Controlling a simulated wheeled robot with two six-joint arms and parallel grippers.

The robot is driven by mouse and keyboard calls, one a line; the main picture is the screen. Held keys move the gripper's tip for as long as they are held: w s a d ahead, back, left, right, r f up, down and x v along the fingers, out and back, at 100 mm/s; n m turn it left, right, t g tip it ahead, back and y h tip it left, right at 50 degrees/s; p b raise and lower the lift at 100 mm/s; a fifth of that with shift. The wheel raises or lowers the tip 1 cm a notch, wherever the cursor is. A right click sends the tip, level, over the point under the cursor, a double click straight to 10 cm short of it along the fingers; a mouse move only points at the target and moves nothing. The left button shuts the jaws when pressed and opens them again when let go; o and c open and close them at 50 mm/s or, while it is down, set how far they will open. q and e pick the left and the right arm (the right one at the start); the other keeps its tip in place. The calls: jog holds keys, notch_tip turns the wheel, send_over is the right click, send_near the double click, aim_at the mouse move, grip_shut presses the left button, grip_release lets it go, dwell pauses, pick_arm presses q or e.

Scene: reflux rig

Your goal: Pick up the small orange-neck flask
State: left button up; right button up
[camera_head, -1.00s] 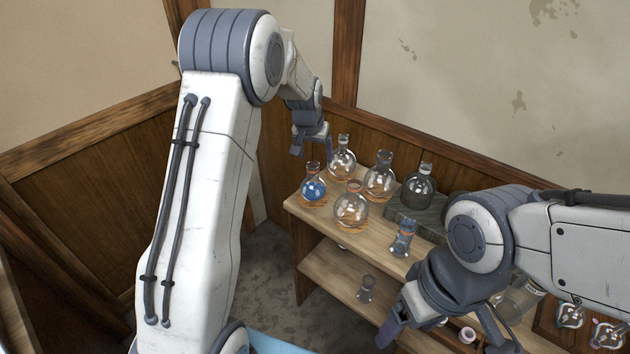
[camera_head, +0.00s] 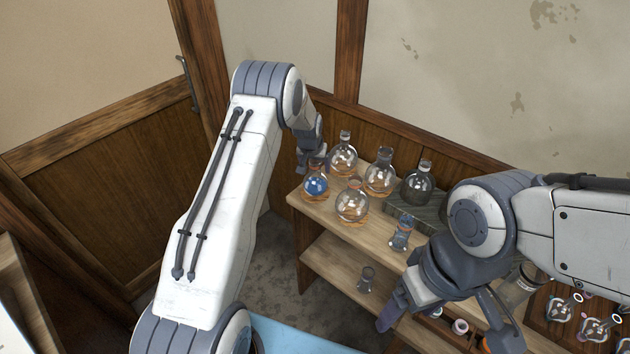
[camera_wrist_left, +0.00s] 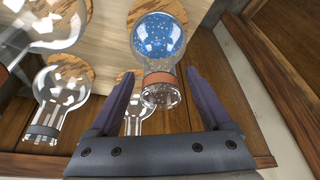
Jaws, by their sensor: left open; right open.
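A small round flask (camera_head: 315,188) with blue contents and an orange neck band stands at the left end of the shelf top. In the left wrist view this flask (camera_wrist_left: 160,38) has its orange neck (camera_wrist_left: 160,79) between the spread fingertips of my left gripper (camera_wrist_left: 160,76), with a gap visible on each side. In the head view my left gripper (camera_head: 311,164) is at the flask's neck, partly hiding it. My right gripper (camera_head: 442,318) is open and empty in front of the shelf unit at the right.
A clear flask (camera_head: 352,203), also with an orange-toned neck, stands close to the right. Other flasks (camera_head: 342,160) (camera_head: 379,176) stand behind, and a dark grey one (camera_head: 418,187) is on a block. A small vessel (camera_head: 402,234) stands near the front edge.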

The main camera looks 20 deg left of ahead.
pick_arm(q)
jog(key=shift+c, duration=0.3)
jog(key=shift+w, duration=0.1)
jog(key=c, duration=1.1)
jog(key=shift+c, duration=0.2)
jog(key=shift+r, duration=0.15)
notch_tip(320, 180, up, 10)
jog(key=b, duration=0.2)
jog(key=shift+f+b, duration=0.2)
jog(key=shift+b, duration=0.15)
